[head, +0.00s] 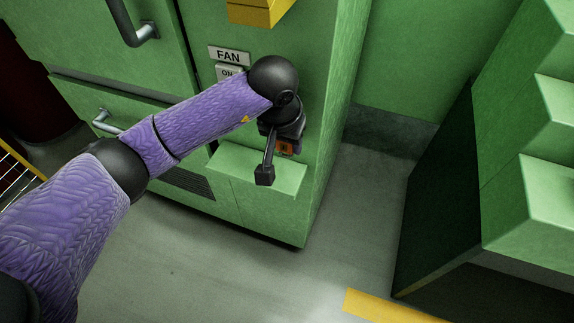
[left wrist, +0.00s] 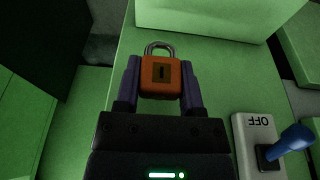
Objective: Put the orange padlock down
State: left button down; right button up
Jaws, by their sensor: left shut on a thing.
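The orange padlock (left wrist: 160,74) with its silver shackle is between the two fingers of my left gripper (left wrist: 160,85) in the left wrist view. The fingers are shut on its sides, and its dark keyhole plate faces the camera. In the head view a small part of the padlock (head: 286,148) shows past my left gripper (head: 272,157), which largely hides it. They appear over or just in front of a small green ledge (head: 240,176) on the cabinet front. I cannot tell whether the padlock touches the ledge. My right gripper is not in view.
The green cabinet (head: 318,100) bears a FAN label (head: 229,56) and a yellow box (head: 258,10). A blue switch lever (left wrist: 290,142) beside an OFF plate shows in the left wrist view. Green steps (head: 535,190) stand at right. Grey floor (head: 200,260) lies clear in front.

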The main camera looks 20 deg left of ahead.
aim_at(285, 159)
pick_arm(q)
jog(key=shift+s+f, duration=0.1)
jog(key=shift+f, duration=0.6)
jog(key=b+x, duration=0.1)
jog(key=x, duration=0.1)
jog(key=s+b+x, duration=0.1)
jog(key=b+x, duration=0.1)
jog(key=x, duration=0.1)
jog(key=shift+s+f, duration=0.1)
jog(key=shift+f, duration=0.05)
jog(key=shift+f+b, duration=0.2)
jog(key=shift+b, duration=0.25)
jog(key=shift+a+r, duration=0.1)
jog(key=shift+r, duration=0.2)
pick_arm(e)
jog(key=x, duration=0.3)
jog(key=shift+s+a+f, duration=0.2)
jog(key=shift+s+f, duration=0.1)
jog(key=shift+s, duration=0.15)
pick_arm(q)
jog(key=c, duration=0.7)
grip_release()
jog(key=shift+f, duration=0.15)
jog(key=o, duration=0.5)
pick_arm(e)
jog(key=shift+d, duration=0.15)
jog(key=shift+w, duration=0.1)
